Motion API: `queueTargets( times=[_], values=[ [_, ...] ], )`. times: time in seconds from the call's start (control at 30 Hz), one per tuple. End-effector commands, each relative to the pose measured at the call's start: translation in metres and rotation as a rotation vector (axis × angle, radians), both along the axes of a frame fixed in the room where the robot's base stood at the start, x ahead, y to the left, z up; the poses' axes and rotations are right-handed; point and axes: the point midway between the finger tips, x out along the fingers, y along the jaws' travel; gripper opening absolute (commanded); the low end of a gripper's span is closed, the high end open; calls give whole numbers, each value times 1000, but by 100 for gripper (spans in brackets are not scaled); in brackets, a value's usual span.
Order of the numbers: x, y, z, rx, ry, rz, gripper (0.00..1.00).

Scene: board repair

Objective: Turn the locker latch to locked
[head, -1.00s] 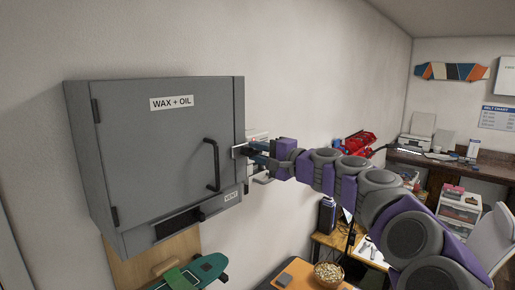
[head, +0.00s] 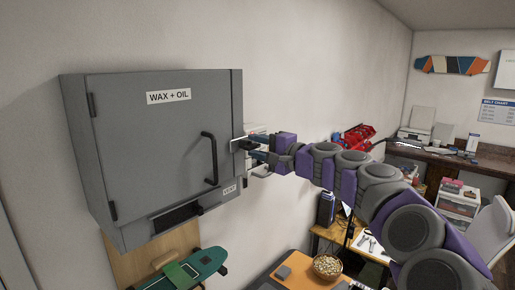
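The grey locker (head: 140,130) labelled WAX + OIL hangs on the left wall with its door shut and a black bar handle (head: 211,158) on the door's right side. The latch (head: 238,142) is a small light metal piece at the locker's right front edge. My gripper (head: 248,151) is at the latch, coming from the right, with its two fingers spread apart. One finger is level with the latch and the other is a little lower. Nothing shows held between them. I cannot tell whether a finger touches the latch, and its exact angle is too small to read.
A green skateboard deck (head: 190,271) is below the locker. A wooden table with a bowl (head: 327,266) is at the bottom centre. A red object (head: 352,139) and a workbench (head: 440,160) with a printer are farther right. The wall around the locker is clear.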

Motion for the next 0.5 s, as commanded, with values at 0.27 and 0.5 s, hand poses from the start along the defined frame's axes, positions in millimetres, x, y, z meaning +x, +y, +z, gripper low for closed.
queueTargets(
  times=[0.27,0.5],
  values=[
    [-22,-31,-1,3,0,-2,36],
    [-54,-74,-2,2,1,-3,36]
  ],
)
